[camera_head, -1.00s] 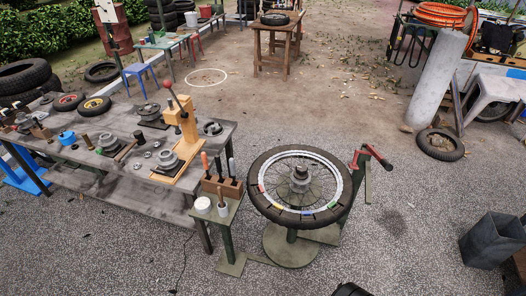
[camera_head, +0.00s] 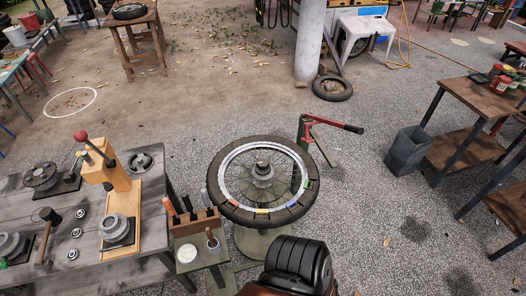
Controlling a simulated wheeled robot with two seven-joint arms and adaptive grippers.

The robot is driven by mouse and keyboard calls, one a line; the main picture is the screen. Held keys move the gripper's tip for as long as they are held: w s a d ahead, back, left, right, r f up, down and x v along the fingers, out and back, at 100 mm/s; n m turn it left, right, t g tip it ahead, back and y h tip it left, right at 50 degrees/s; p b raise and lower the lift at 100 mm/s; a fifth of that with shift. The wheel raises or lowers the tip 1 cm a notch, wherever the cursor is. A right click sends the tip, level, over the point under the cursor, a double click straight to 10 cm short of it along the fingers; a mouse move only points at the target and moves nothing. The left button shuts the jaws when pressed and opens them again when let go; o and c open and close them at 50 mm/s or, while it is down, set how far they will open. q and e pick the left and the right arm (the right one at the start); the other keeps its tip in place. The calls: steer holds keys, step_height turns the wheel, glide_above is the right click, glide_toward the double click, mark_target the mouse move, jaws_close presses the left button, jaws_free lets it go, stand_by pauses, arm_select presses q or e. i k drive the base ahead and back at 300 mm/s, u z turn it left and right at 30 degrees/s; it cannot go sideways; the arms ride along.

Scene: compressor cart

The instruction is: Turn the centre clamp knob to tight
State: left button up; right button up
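The centre clamp knob (camera_head: 262,168) is a small dark top piece on the grey hub in the middle of a spoked wheel. Coloured marks show along the rim. The knob is small in this view, and I cannot tell how tight it is. No gripper fingers show.
A red-handled lever (camera_head: 335,124) stands right behind the wheel. A tool rack (camera_head: 196,222) and a white cup (camera_head: 187,254) are at its left front, beside the grey workbench (camera_head: 80,215). A dark bin (camera_head: 407,150) stands right. The gravel between wheel and bin is clear.

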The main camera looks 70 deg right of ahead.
mark_target(262, 167)
steer(key=z, duration=0.7)
steer(key=i, duration=0.8)
steer(key=z, duration=0.9)
